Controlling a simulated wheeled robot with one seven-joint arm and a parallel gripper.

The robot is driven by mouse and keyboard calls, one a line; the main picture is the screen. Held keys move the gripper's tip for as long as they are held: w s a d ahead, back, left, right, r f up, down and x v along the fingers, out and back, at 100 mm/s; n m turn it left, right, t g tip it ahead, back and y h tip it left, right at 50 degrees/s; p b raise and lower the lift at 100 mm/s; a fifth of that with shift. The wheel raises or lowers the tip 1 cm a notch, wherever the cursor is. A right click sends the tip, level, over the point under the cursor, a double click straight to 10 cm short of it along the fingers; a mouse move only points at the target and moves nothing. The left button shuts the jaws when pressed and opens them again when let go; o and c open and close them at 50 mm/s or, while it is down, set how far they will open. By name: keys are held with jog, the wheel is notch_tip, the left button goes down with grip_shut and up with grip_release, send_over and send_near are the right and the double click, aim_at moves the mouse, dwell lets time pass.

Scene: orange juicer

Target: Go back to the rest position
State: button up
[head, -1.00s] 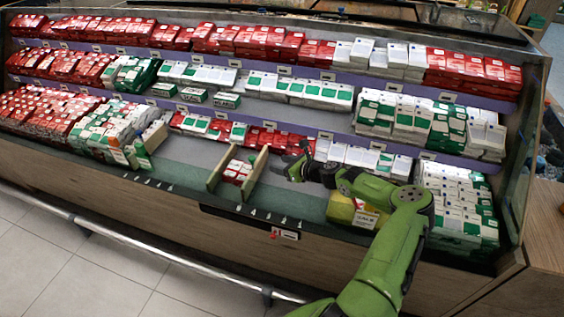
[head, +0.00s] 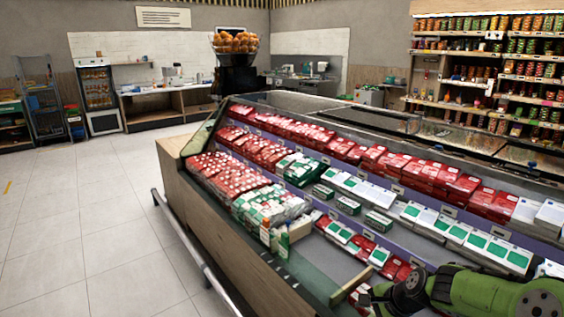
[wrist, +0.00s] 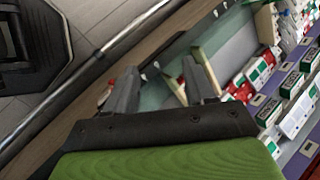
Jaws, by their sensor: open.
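My gripper (wrist: 160,85) shows in the wrist view with its two grey fingers apart and nothing between them. It is over the front edge of the display case, with the case's lower shelf beyond the fingertips. In the head view my green arm and the dark gripper (head: 372,297) are at the bottom right, close to a wooden divider (head: 350,285) on the lower shelf. The fingertips are small and partly cut off there.
The display case (head: 225,250) holds rows of red, white and green cartons. A metal rail (head: 190,245) runs along its front. Open tiled floor (head: 80,215) lies at the left. An orange juicer (head: 236,60) stands behind the case, and stocked shelves (head: 490,75) are at the back right.

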jog(key=s+a+r+n+h+p, duration=0.1)
jog(key=s+a+r+n+h, duration=0.15)
jog(key=s+r+n, duration=0.4)
jog(key=s+a+r+n+h+p, duration=0.1)
jog(key=s+a+r+n+h, duration=0.15)
jog(key=s+r, duration=0.65)
jog(key=s+r+n+p, duration=0.1)
jog(key=s+r+n, duration=0.2)
jog(key=s, duration=0.3)
jog(key=s+a+r+n+t+y, duration=0.1)
jog(key=s+r+n, duration=0.2)
jog(key=s, duration=0.4)
jog(key=shift+s+a+p, duration=0.15)
jog(key=shift+a+p, duration=0.15)
jog(key=shift+p, duration=0.1)
